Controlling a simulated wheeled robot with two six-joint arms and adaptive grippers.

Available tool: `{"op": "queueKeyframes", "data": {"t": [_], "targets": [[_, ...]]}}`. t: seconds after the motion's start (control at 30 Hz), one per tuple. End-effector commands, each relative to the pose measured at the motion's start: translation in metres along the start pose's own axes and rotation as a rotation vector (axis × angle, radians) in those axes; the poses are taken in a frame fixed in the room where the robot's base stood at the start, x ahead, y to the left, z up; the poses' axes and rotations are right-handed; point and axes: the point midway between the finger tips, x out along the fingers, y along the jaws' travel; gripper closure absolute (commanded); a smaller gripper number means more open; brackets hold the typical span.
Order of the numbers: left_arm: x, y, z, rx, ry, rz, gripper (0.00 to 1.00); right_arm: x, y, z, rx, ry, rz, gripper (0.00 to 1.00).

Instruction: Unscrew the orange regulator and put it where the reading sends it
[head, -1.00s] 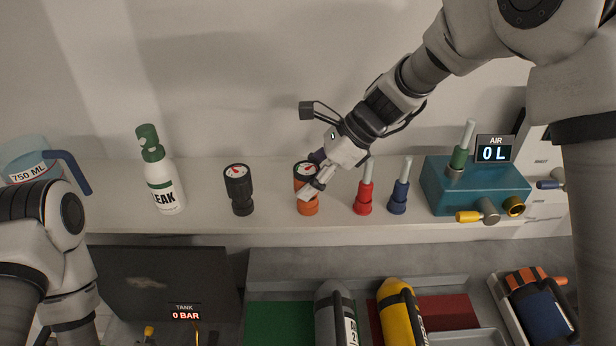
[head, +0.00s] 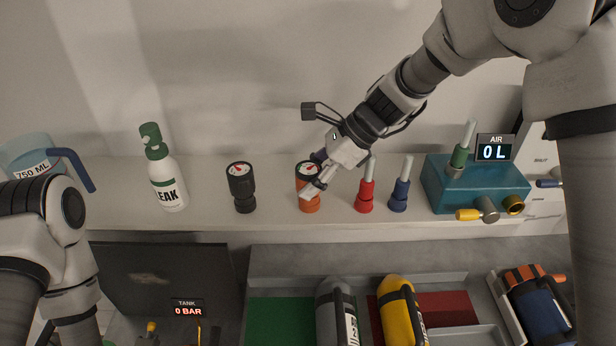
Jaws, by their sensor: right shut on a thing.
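The orange regulator (head: 308,203) stands upright on the shelf, with a round white-faced gauge with a red mark on top. My right gripper (head: 313,187) reaches in from the upper right and is shut on the orange regulator, covering part of its right side. The gauge reading is too small to make out. A black regulator (head: 241,188) with a similar gauge stands to its left. The tank display (head: 187,309) reads 0 BAR and the air display (head: 492,152) reads 0 L. My left arm shows at the lower left, but its gripper is out of view.
Right of the regulator stand a red (head: 365,194) and a blue fitting (head: 400,190), then a teal box (head: 475,185). A leak spray bottle (head: 165,180) and a jug (head: 30,155) are left. Below lie a grey cylinder (head: 331,310) and a yellow cylinder (head: 398,310) over green and red areas.

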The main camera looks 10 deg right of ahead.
Motion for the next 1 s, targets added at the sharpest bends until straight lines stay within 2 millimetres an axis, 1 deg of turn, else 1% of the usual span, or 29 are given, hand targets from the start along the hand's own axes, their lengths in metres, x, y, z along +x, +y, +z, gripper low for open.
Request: {"op": "queueKeyframes", "data": {"t": [0.03,0.1,0.13,0.2,0.5,0.57,0.63,0.67,0.77,0.9,1.0], "targets": [[0.001,0.0,0.0,0.0,0.0,0.0,0.26,0.004,0.002,-0.004,0.006,0.002,0.008,1.0],[0.0,0.0,0.0,0.0,0.0,0.0,0.26,0.005,0.002,-0.005,0.006,0.002,0.008,1.0],[0.001,0.0,0.0,0.0,0.0,0.0,0.26,0.006,0.002,-0.005,0.006,0.002,0.008,0.42],[0.001,0.0,0.0,0.0,0.0,0.0,0.26,0.006,0.003,-0.006,0.007,0.003,0.009,0.2],[0.001,0.0,0.0,0.0,0.0,0.0,0.26,0.006,0.003,-0.007,0.008,0.004,0.011,0.2],[0.001,0.0,0.0,0.0,0.0,0.0,0.26,0.004,0.003,-0.006,0.008,0.003,0.01,0.2],[0.001,0.0,0.0,0.0,0.0,0.0,0.26,-0.004,0.002,-0.005,0.007,0.001,0.008,0.2],[0.001,0.0,0.0,0.0,0.0,0.0,0.26,-0.009,0.002,-0.005,0.005,0.002,0.007,0.2],[0.001,0.0,0.0,0.0,0.0,0.0,0.26,-0.033,0.002,-0.002,0.002,0.0,0.002,0.2],[0.0,0.0,0.0,0.0,0.0,0.0,0.26,-0.071,0.002,0.001,0.0,0.0,-0.002,0.2],[0.0,0.0,0.0,0.0,0.0,0.0,0.26,-0.093,0.003,0.002,0.0,0.001,-0.002,0.2]]}}
